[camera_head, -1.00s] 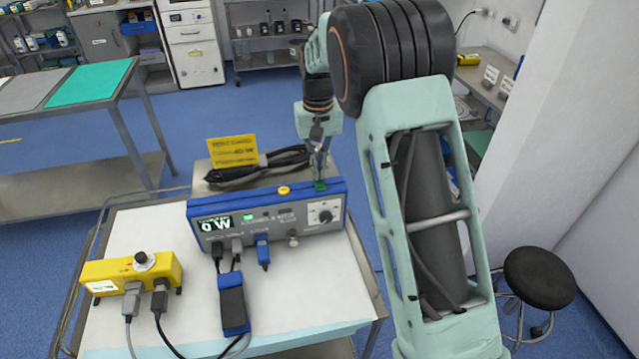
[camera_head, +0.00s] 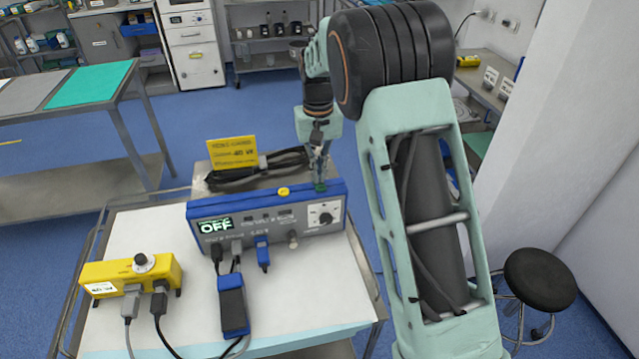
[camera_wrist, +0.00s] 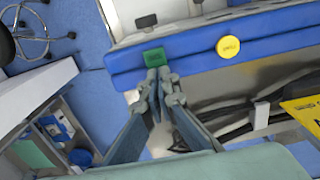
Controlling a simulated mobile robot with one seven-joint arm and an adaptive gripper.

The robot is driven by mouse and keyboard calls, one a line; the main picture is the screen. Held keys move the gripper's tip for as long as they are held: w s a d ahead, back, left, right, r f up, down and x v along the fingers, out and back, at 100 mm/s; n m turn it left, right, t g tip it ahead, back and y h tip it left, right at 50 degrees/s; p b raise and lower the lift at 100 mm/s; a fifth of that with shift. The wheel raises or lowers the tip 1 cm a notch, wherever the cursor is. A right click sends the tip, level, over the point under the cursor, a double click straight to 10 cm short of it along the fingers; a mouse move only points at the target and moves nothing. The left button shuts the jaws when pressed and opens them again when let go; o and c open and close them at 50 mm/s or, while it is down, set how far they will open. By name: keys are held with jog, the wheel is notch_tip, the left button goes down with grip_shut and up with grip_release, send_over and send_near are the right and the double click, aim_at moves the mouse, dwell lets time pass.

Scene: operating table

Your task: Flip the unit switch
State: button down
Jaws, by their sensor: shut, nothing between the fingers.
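The blue and grey unit (camera_head: 267,215) stands on the white-covered cart, and its front display (camera_head: 215,225) reads OFF. A green switch (camera_wrist: 154,57) sits on its blue top edge, and a round yellow button (camera_wrist: 228,46) is beside it. My gripper (camera_head: 319,180) is shut and empty, reaching down to the unit's top right edge. In the wrist view my fingertips (camera_wrist: 158,74) are together right at the green switch. They appear to touch it, but I cannot tell how firmly. In the head view the switch is mostly hidden by the fingertips.
A yellow box (camera_head: 130,273) with a knob stands on the cart's left, with cables. A dark blue handheld piece (camera_head: 233,305) lies in front of the unit. Coiled black cable and a yellow sign (camera_head: 232,153) are behind it. A black stool (camera_head: 540,279) stands at right.

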jog(key=shift+r+p, duration=2.35)
jog(key=shift+r, duration=1)
